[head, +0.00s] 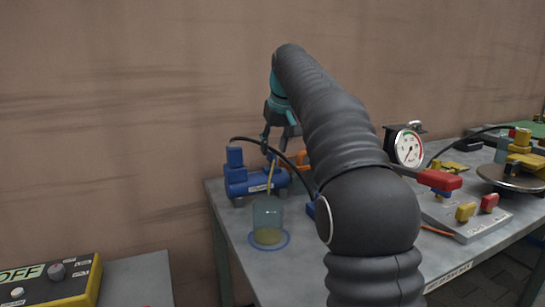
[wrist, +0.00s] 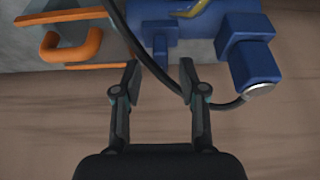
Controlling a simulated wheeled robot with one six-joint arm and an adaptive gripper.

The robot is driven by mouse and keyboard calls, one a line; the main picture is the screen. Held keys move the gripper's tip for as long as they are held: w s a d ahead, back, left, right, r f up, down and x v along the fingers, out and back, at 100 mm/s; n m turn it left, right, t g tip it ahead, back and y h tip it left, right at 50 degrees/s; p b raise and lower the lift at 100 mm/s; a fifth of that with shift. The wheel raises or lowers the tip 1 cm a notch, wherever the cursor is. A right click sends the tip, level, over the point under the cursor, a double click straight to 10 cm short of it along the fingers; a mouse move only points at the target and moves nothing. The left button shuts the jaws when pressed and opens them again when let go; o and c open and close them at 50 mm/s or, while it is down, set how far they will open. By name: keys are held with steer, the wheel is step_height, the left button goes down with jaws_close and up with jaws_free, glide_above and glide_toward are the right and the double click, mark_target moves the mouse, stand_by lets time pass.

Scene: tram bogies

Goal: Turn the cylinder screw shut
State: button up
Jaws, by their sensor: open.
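The blue cylinder (head: 252,181) lies on the bench at the wall, left of my arm. It also shows at the top of the wrist view (wrist: 198,32). A small blue T-shaped part (wrist: 158,33), perhaps the screw, sits at its side; I cannot tell for sure. My gripper (head: 274,147) is above the cylinder, pointing down. In the wrist view, its two fingers (wrist: 160,67) are apart with nothing gripped, and the small blue part lies just beyond the gap between the tips. A black hose crosses behind the right finger.
A clear jar (head: 267,222) with yellowish liquid and a yellow tube stands in front of the cylinder. Orange handle-like parts (wrist: 75,45) lie beside it. A round gauge (head: 408,148) and a grey plate (head: 463,217) with coloured knobs are to the right. A yellow OFF box (head: 62,283) sits front left.

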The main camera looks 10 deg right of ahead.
steer(key=shift+x, duration=1.45)
jaws_close()
